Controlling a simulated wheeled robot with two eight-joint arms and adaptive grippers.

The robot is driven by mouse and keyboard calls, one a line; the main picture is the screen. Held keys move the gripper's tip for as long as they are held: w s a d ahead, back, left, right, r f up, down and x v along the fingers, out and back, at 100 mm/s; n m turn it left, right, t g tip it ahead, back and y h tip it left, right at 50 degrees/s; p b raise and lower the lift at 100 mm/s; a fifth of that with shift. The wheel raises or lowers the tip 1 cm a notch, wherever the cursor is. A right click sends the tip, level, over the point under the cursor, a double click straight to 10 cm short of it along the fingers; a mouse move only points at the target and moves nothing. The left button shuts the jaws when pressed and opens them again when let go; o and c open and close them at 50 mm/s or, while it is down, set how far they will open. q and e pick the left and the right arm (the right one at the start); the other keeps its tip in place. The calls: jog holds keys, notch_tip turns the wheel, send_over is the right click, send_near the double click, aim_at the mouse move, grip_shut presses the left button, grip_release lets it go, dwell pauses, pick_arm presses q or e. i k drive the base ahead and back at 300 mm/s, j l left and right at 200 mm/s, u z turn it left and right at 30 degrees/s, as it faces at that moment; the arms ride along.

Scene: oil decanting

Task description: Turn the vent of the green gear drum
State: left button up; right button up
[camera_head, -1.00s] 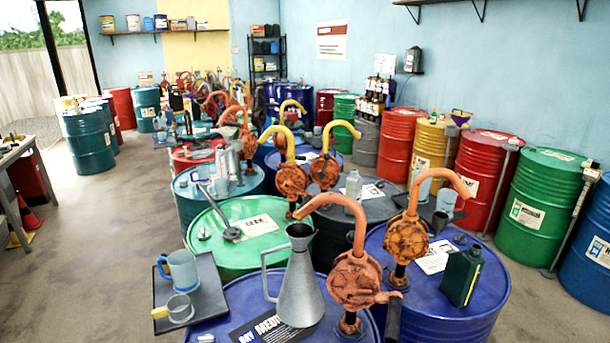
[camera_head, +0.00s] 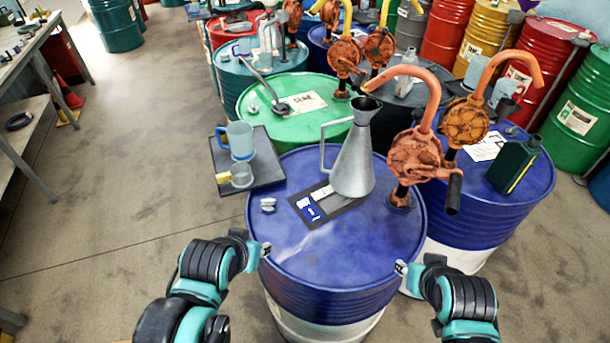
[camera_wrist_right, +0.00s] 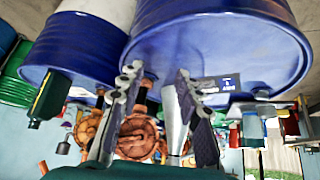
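The green gear drum (camera_head: 316,130) stands behind the near blue drum in the head view, with a white label on its lid. A small grey cap, seemingly its vent (camera_head: 253,109), sits at the left of the lid. A dark long-handled tool (camera_head: 278,104) lies beside it. My left gripper (camera_head: 264,249) is at the near blue drum's front left edge, well short of the green drum; its opening is unclear. My right gripper (camera_head: 401,268) is at that drum's front right edge. In the right wrist view its fingers (camera_wrist_right: 157,80) are apart and empty.
The near blue drum (camera_head: 330,245) carries a metal pouring can (camera_head: 354,160), an orange pump (camera_head: 415,155) and a small grey cap (camera_head: 268,204). Bare floor (camera_head: 120,210) lies to the left.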

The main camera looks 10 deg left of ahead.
aim_at(253, 109)
jog(key=j+z, duration=0.1)
jog(key=j, duration=0.35)
jog(key=k+j+z, duration=0.1)
jog(key=j, duration=0.3)
jog(key=k+j, duration=0.15)
jog(key=j, duration=0.25)
jog(key=k+j+z, duration=0.15)
jog(key=j, duration=0.3)
jog(key=j+z, duration=0.1)
jog(key=j, duration=0.3)
jog(key=k+j+z, duration=0.1)
jog(key=j, duration=0.3)
jog(key=j+z, duration=0.1)
jog(key=j, duration=0.3)
jog(key=i+j+z, duration=0.1)
jog(key=j, duration=0.35)
jog(key=i+j+z, duration=0.2)
jog(key=j, duration=0.15)
jog(key=i+j+z, duration=0.2)
jog(key=j, duration=0.15)
jog(key=i+j+z, duration=0.2)
jog(key=j, duration=0.15)
jog(key=j+z, duration=0.2)
jog(key=j, duration=0.2)
jog(key=i+j+z, duration=0.15)
jog(key=i, duration=0.2)
jog(key=i+j+z, duration=0.2)
jog(key=i, duration=0.15)
